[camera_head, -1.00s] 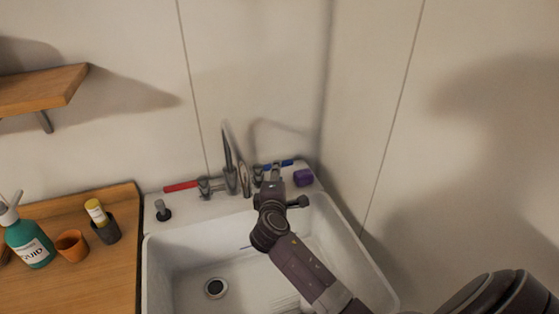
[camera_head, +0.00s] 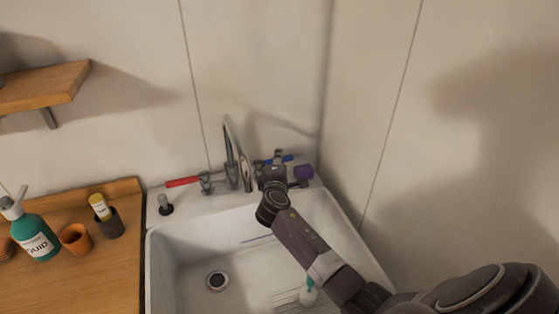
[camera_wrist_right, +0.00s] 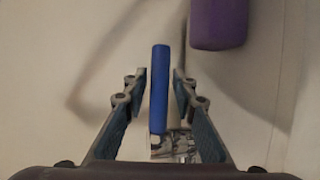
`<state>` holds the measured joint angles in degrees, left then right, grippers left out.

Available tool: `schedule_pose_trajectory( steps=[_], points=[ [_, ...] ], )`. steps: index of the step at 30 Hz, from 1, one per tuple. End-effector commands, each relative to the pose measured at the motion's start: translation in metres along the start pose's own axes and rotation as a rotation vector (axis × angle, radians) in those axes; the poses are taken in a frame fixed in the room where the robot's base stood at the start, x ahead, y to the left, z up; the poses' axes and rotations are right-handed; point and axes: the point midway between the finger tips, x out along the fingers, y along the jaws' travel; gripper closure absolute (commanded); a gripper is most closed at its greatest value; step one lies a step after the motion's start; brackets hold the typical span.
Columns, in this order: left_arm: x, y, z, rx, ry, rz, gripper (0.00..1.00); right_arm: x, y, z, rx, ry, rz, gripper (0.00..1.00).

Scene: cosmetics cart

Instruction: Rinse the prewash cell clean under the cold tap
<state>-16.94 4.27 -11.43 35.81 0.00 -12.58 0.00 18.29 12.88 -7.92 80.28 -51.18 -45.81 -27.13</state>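The white sink (camera_head: 170,240) has a dark drain (camera_head: 217,281); I take its basin as the prewash cell, but no label shows. A metal spout (camera_head: 228,140) rises at its back. The cold tap's blue lever (camera_head: 287,158) is at the right of the faucet, partly hidden by my right gripper (camera_head: 278,157). In the right wrist view, the blue lever (camera_wrist_right: 160,88) stands between the open fingers of the right gripper (camera_wrist_right: 160,78), with a gap on each side. The red lever (camera_head: 182,182) is at the left. My left gripper is not in view. No water stream is visible.
A purple block (camera_head: 304,172) sits on the rim close right of my gripper. A white-and-green item (camera_head: 308,295) lies in the sink beside my arm. A green bottle (camera_head: 37,238), orange cup (camera_head: 75,239) and dark cup (camera_head: 111,225) stand on the wooden counter (camera_head: 100,285).

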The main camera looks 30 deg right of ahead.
Motion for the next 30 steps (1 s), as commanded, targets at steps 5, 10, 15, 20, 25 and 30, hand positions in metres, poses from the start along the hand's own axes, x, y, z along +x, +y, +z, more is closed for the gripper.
schedule_pose_trajectory(
  steps=[5,10,15,20,25,30],
  points=[
    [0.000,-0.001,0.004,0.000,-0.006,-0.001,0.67,0.000,0.000,0.000,0.000,0.000,0.000,0.97],
    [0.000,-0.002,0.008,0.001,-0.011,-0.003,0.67,0.000,0.000,0.000,-0.001,0.000,0.000,1.00],
    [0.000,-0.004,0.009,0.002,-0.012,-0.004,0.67,0.000,-0.001,0.000,-0.001,0.000,-0.001,1.00],
    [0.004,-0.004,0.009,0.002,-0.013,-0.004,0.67,-0.001,-0.002,-0.001,0.004,-0.016,-0.002,1.00],
    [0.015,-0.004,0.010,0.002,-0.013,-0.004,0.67,-0.005,-0.005,0.000,0.019,-0.079,-0.009,1.00],
    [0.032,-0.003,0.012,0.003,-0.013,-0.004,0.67,-0.012,-0.009,0.001,0.044,-0.186,-0.018,1.00]
  ],
)
